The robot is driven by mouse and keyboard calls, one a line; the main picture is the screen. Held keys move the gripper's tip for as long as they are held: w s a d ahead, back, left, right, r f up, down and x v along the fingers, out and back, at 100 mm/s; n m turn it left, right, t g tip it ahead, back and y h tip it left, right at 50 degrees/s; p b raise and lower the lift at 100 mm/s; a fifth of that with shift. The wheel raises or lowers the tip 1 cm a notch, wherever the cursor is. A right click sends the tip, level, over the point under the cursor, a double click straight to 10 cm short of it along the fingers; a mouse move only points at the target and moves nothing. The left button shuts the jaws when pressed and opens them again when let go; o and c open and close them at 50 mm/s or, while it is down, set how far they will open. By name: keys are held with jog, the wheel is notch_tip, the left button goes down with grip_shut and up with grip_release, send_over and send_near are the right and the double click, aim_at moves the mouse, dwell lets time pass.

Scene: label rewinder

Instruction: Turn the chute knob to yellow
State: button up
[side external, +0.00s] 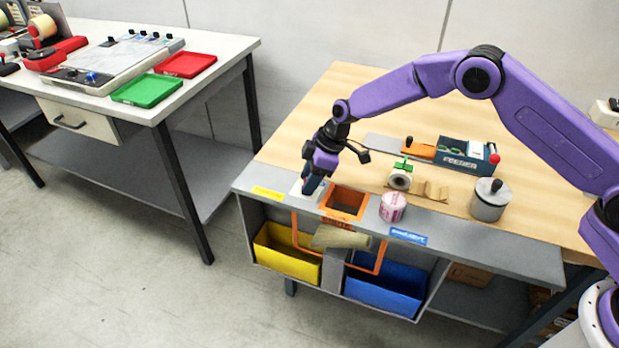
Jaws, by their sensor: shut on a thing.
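My gripper (312,183) points down at a small white plate (301,194) on the grey front ledge, just left of the orange-rimmed chute opening (345,215). It is shut on the chute knob, which the fingers hide almost wholly, so I cannot read its pointer. A yellow label (268,192) lies on the ledge to the left and a blue label (408,236) to the right. Below the opening, a tan chute flap (340,238) hangs between orange bars, above the yellow bin (280,257) and the blue bin (385,295); its exact tilt is hard to tell.
A pink-and-white roll (393,208) stands right of the opening. Behind are a label roll on a green holder (401,178), a feeder box (466,155) and a grey cylinder (489,203). Another table (215,48) with red and green trays stands to the left.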

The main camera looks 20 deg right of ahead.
jog(key=shift+n+g, duration=0.3)
jog(key=shift+n, duration=0.5)
jog(key=o, duration=1.1)
jog(key=shift+c, duration=0.2)
jog(key=v, duration=1.7)
jog(key=shift+r, duration=0.2)
jog(key=shift+w, duration=0.1)
